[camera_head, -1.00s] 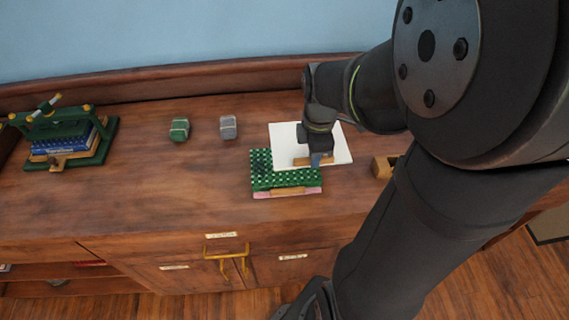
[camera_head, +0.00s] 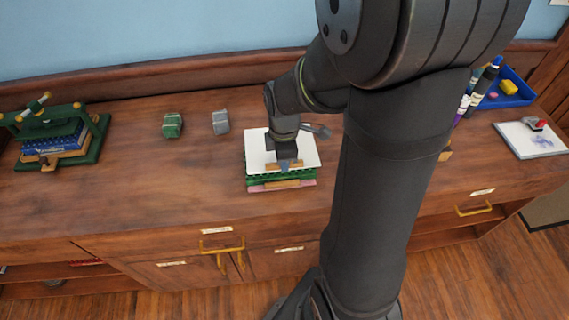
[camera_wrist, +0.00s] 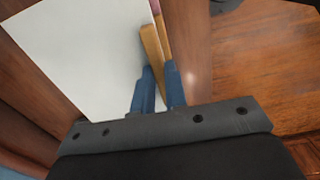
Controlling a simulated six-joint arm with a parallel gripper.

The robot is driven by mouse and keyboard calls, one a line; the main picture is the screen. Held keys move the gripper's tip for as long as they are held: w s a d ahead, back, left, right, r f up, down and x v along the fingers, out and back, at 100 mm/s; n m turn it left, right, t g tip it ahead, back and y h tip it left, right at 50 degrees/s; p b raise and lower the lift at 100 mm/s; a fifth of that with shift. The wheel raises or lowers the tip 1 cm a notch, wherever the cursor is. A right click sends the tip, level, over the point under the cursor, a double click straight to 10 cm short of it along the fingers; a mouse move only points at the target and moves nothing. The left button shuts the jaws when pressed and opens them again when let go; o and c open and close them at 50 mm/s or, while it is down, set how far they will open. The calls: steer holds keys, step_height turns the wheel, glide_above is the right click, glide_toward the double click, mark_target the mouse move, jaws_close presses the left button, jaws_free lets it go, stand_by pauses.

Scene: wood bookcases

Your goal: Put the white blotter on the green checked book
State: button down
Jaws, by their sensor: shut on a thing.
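The white blotter (camera_head: 304,149) is a flat white board with a wooden strip along its front edge. It lies over the green checked book (camera_head: 255,179), whose front and left edges show below it; whether it rests on the book or hovers just above, I cannot tell. My gripper (camera_head: 286,166) is shut on the blotter's wooden strip. In the wrist view, my gripper's blue fingertips (camera_wrist: 157,85) are at the strip beside the white board (camera_wrist: 80,50). Most of the book's top is hidden under the blotter.
A grey block (camera_head: 221,122) and a green block (camera_head: 172,125) stand left of the book. A green press (camera_head: 95,150) with books stands at the far left. A blue tray (camera_head: 520,91) and a white pad (camera_head: 525,146) are at the right. The counter's left middle is clear.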

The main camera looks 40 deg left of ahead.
steer(key=shift+s+a+f, duration=0.15)
steer(key=shift+a+f, duration=0.05)
steer(key=shift+a, duration=0.05)
steer(key=shift+f, duration=1.95)
steer(key=shift+f, duration=0.15)
steer(key=c, duration=1.5)
jaws_free()
steer(key=shift+o, duration=0.2)
step_height(320, 180, up, 12)
steer(key=shift+r, duration=0.15)
